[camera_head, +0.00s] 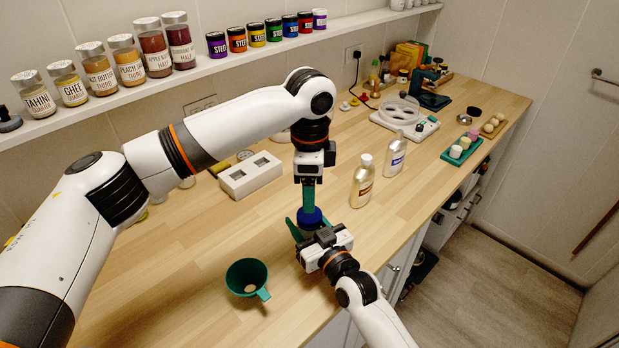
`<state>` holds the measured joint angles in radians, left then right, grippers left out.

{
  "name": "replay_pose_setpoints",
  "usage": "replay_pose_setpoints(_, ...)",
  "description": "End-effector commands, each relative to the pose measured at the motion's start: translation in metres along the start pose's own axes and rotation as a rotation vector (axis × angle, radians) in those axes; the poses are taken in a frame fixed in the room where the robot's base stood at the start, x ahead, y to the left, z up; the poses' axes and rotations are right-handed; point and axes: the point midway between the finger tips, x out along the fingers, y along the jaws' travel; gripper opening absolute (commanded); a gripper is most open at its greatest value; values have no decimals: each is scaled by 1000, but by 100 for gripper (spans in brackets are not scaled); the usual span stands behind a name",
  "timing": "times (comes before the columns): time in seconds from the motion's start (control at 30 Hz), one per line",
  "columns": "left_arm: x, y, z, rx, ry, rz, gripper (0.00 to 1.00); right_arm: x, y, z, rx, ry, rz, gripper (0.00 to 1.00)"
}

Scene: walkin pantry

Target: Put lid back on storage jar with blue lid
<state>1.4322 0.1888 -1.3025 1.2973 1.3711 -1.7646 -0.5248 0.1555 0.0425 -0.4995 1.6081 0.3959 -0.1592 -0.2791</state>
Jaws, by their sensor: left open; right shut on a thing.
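The blue lid (310,216) shows as a dark blue round cap near the front middle of the wooden counter. The storage jar is mostly hidden beneath it by my grippers, so I cannot tell how well the lid is seated. My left gripper (309,206) points straight down with its teal fingers right at the lid; it is open. My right gripper (307,226) comes in from the front, low beside the lid, with its teal fingers around the jar just below the lid. It is shut on the jar, though the contact is largely hidden.
A green funnel (246,278) stands on the counter front left. Two bottles (363,181) (395,155) stand to the right. Jars line the wall shelf (215,66). Counter around the funnel is clear.

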Motion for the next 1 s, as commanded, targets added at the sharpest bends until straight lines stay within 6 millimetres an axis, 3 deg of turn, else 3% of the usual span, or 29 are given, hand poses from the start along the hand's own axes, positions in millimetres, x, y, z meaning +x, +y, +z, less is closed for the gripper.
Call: replay_pose_setpoints(1.0,-15,0,0,-2044,-1,0,65,0,0,-1,1,2,1,0)
